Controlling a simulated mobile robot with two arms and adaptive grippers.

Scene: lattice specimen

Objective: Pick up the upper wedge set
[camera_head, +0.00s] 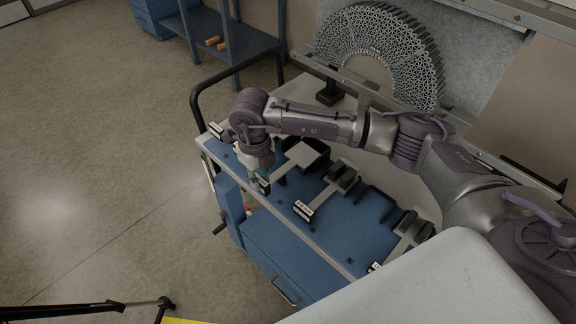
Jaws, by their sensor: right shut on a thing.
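My right arm reaches in from the right, over the blue-topped cart (330,245). The piece is mostly hidden by the gripper and too small to make out. I cannot tell whether it still touches the cart top. My left gripper is not in view.
A grey block (302,154), a labelled T-shaped holder (325,194) and black handles (377,202) sit on the cart. A ring-shaped lattice specimen (405,50) stands behind. A blue shelf (245,42) holds orange pieces.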

